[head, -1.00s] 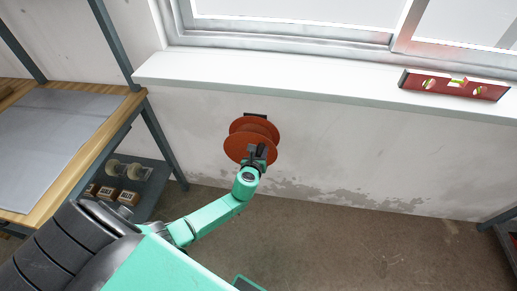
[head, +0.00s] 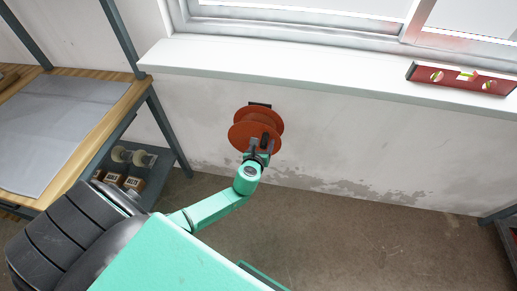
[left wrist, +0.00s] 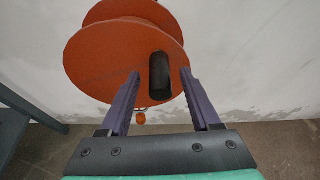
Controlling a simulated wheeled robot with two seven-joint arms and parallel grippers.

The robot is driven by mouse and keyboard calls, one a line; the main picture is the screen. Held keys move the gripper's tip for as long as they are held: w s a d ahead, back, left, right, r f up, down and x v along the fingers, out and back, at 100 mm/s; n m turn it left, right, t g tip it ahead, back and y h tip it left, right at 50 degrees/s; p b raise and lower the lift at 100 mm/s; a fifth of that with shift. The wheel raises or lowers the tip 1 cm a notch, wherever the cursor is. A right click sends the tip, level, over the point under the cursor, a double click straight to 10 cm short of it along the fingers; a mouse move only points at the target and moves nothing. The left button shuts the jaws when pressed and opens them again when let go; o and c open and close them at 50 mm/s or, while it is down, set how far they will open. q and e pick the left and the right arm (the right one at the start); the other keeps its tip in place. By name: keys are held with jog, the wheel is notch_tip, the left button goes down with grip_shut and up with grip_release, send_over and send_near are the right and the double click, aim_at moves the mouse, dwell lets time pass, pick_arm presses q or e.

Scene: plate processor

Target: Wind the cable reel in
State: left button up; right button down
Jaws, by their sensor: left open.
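The orange cable reel (head: 243,131) is mounted on the wall below the window sill, and its near disc fills the top of the left wrist view (left wrist: 100,62). A black handle (left wrist: 160,76) sticks out from the disc. My left gripper (head: 260,149) is at the reel's lower right. In the left wrist view its two fingers (left wrist: 160,80) are open, one on each side of the handle, with gaps on both sides. A small orange piece (left wrist: 141,118) hangs below the disc. My right gripper is not in view.
A workbench (head: 115,104) with a grey mat stands at the left, with boxes (head: 133,183) on its lower shelf. A red spirit level (head: 462,78) lies on the white window sill (head: 300,73). The floor below the reel is clear.

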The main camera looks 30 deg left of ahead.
pick_arm(q)
jog(key=p+v, duration=0.1)
jog(key=v, duration=1.1)
jog(key=shift+p, duration=0.3)
